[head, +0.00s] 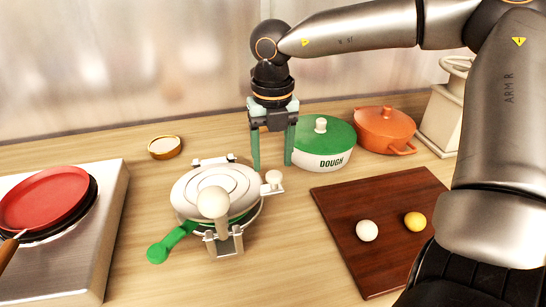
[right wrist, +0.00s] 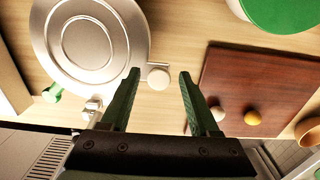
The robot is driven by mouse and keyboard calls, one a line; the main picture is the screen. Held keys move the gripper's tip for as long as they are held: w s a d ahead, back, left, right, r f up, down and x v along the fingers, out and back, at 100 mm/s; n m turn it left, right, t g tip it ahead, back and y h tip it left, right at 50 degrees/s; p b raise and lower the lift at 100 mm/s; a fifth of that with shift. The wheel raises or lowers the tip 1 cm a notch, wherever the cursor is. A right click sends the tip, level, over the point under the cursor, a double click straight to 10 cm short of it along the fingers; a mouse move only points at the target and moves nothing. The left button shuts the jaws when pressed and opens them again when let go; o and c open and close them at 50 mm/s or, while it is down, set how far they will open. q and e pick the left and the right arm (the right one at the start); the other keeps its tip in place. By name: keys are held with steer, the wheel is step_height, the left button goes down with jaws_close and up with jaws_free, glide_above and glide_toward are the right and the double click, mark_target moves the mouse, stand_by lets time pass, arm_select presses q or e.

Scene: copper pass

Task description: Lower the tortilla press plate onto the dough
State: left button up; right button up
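The tortilla press (head: 187,222) stands on the counter left of centre. Its pale round upper plate (head: 188,190), marked with concentric rings, appears close above the base. A green handle (head: 168,246) sticks out at the front left. A tab with a small white knob (head: 273,175) juts from the plate's right side. Any dough between the plates is hidden. My right gripper (head: 272,164) is open and empty, pointing down above the knob. In the right wrist view the knob (right wrist: 158,78) shows between the open fingertips, with the plate (right wrist: 88,45) to the left. My left gripper is not in view.
A green-lidded pot labelled DOUGH (head: 322,142) and an orange pot (head: 386,128) stand behind. A dark board (head: 385,255) at right holds a white ball (head: 367,231) and a yellow ball (head: 415,222). A stove with a red pan (head: 45,198) is left.

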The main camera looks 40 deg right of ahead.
steer(key=shift+o, duration=0.6)
steer(key=shift+s, duration=0.1)
step_height(320, 180, up, 12)
steer(key=shift+r+p, duration=0.25)
steer(key=shift+p, duration=0.05)
stand_by(0.3)
